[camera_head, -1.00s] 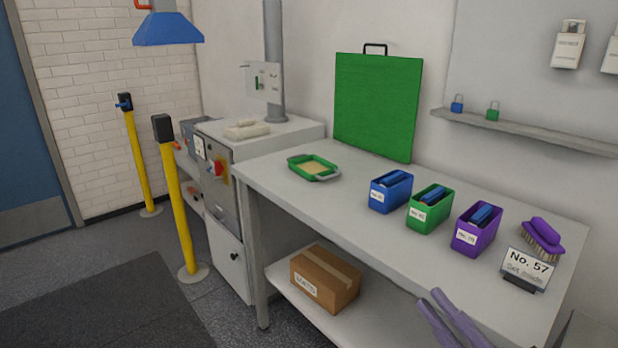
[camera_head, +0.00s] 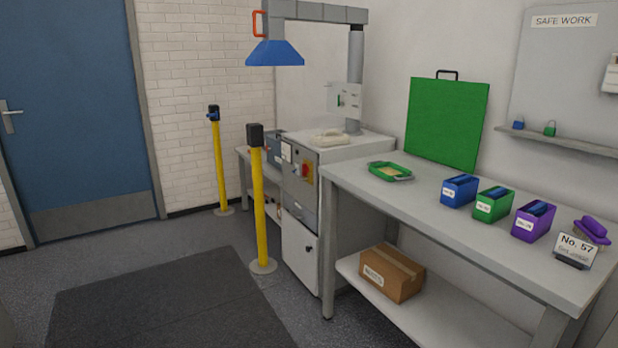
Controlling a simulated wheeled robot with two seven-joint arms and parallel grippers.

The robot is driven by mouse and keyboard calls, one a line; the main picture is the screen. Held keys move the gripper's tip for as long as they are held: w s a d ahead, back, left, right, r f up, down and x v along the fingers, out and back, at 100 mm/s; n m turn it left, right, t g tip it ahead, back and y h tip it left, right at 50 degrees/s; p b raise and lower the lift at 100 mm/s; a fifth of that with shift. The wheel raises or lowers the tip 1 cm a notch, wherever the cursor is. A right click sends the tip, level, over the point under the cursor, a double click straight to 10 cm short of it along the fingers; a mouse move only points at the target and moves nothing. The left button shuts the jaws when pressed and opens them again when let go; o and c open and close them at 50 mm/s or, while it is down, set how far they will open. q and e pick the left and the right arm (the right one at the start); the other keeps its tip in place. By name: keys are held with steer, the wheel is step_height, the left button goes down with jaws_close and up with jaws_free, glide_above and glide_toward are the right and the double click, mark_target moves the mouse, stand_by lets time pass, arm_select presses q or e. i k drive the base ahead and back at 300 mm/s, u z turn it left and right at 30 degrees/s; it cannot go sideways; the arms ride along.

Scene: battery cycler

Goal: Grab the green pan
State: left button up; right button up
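On the bench stand a blue bin (camera_head: 458,191), a green bin (camera_head: 492,204), a purple bin (camera_head: 534,221), a purple brush (camera_head: 592,230) and a sign (camera_head: 574,250). A box (camera_head: 392,272) sits on the lower shelf. Yellow posts (camera_head: 259,205) stand left. The dark mat (camera_head: 160,305) is clear.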

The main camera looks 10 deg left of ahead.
mark_target(389, 171)
steer(key=u, duration=1.1)
steer(key=i, duration=2.65)
steer(key=z, duration=0.75)
